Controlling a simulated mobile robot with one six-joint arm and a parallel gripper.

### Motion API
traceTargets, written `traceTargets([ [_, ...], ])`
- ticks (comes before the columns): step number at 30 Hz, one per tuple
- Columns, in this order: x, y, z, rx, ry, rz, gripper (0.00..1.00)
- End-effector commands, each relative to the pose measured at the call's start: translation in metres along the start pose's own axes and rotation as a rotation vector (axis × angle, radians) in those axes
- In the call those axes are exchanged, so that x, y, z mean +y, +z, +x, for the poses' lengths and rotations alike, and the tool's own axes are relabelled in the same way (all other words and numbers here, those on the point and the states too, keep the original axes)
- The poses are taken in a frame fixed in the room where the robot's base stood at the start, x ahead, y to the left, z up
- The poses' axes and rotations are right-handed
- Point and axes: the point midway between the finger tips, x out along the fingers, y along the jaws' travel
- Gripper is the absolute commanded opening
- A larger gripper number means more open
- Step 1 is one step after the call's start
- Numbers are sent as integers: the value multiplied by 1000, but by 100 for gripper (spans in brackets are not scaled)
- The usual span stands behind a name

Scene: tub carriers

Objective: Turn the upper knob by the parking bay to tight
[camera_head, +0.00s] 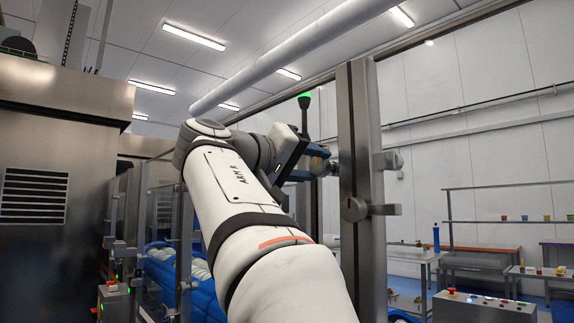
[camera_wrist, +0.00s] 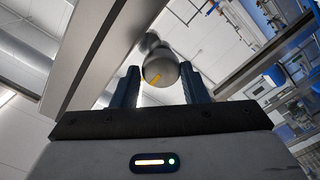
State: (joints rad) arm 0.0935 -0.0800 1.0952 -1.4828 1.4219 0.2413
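The upper knob shows in the wrist view (camera_wrist: 160,70) as a round grey end with a slanted yellow mark, on a stem beside a steel post. In the head view the upper knob (camera_head: 322,166) is at the left side of the steel post (camera_head: 361,130). My gripper (camera_wrist: 160,72) has its two dark blue fingers on either side of the knob, close to its edges. I cannot tell whether they touch it. In the head view my gripper (camera_head: 318,164) reaches the knob from the left, partly hidden by my wrist.
A lower round knob (camera_head: 354,209) sits on the same post, with a grey bracket (camera_head: 385,210) to its right. Another bracket (camera_head: 387,161) is higher up. A control box (camera_head: 484,307) with a red button stands at lower right, and benches stand behind.

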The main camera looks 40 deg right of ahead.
Motion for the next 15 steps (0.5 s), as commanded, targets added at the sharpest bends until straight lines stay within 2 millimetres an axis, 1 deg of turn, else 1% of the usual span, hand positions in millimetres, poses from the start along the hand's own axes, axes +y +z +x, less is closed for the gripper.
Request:
traceTargets([
  [1,1,0,0,0,1,1,43],
  [6,0,0,0,-2,-1,-1,57],
  [7,0,0,0,-2,-1,-1,59],
  [15,-1,0,-2,-2,-3,-2,59],
])
